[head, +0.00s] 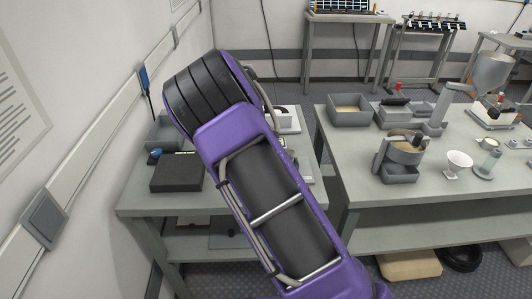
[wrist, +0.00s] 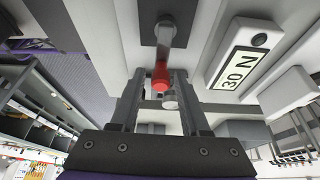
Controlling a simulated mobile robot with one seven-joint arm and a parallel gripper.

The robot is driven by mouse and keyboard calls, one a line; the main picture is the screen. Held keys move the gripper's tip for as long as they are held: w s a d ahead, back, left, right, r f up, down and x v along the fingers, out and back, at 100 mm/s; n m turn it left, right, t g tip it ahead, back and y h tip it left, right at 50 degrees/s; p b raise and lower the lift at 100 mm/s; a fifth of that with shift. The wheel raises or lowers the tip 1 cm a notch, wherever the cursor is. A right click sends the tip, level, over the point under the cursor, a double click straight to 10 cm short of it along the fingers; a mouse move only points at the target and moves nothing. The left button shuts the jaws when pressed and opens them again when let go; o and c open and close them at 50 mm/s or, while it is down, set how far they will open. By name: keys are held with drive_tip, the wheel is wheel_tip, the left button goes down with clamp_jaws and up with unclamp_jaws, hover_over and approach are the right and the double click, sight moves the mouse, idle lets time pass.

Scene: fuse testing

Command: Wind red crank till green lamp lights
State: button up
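In the wrist view the crank's red knob (wrist: 161,78) sits at the end of a grey crank arm (wrist: 166,42), which comes from a dark square plate on a pale housing. My gripper (wrist: 158,80) is open, with one finger on each side of the red knob. Gaps show between the knob and both fingers. A small silver cylinder (wrist: 170,101) shows between the fingers just below the knob. In the head view my purple arm covers the gripper and the crank. I see no lit green lamp in either view.
A "30 N" label plate (wrist: 240,68) is right of the crank in the wrist view. In the head view a black block (head: 176,173) lies on the left bench (head: 140,199). The right bench (head: 352,176) holds a grey bin (head: 349,121), a funnel device and small vessels. A gap separates the benches.

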drive_tip(key=shift+o, duration=0.4)
drive_tip(key=shift+r, duration=0.1)
drive_tip(key=shift+r, duration=0.15)
drive_tip(key=p+v, duration=0.1)
drive_tip(key=v, duration=1.6)
